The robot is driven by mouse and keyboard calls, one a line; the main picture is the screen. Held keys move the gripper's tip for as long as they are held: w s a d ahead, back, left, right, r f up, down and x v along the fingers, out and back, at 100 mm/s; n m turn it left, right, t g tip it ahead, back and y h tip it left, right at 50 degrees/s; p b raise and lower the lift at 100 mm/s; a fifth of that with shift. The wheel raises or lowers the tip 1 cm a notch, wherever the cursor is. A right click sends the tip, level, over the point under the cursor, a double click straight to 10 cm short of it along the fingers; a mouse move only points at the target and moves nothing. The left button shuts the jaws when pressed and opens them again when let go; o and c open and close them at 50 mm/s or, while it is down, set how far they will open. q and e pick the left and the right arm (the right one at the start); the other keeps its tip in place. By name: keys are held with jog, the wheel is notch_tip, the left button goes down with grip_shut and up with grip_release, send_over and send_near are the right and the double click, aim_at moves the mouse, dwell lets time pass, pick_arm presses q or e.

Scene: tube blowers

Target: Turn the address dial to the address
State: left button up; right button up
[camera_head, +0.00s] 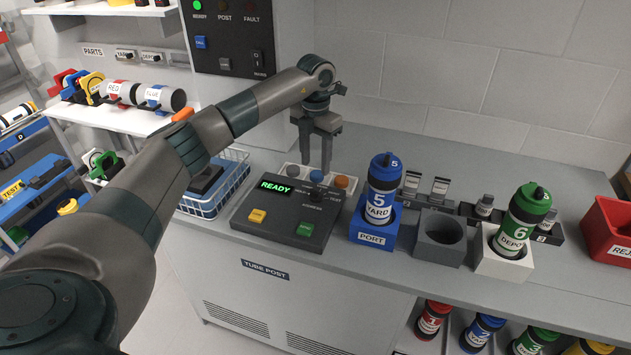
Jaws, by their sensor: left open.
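A dark console (276,228) stands on the counter, with a green READY display (276,186), a yellow button (257,216) and a green button (305,230). The address dial (316,195) is a dark knob on the console, right of the display, with small lettering around it that I cannot read. My left gripper (316,170) points down just above and behind the dial. Its two fingers are apart with nothing clearly between them. A blue-capped carrier (381,195) marked 5 YARD stands upright in the blue PORT holder (372,237). My right gripper does not show.
A grey empty holder (438,240) and a green-capped carrier (520,221) marked 6 DEPOT in a white holder stand to the right. A red bin (607,233) is at the far right. A white wire basket (227,190) is left of the console. A wall panel (230,45) is behind.

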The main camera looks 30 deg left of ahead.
aim_at(315, 191)
pick_arm(q)
notch_tip(315, 191, down, 9)
jog(key=shift+p, duration=1.25)
jog(key=shift+c, duration=0.6)
jog(key=c, duration=0.9)
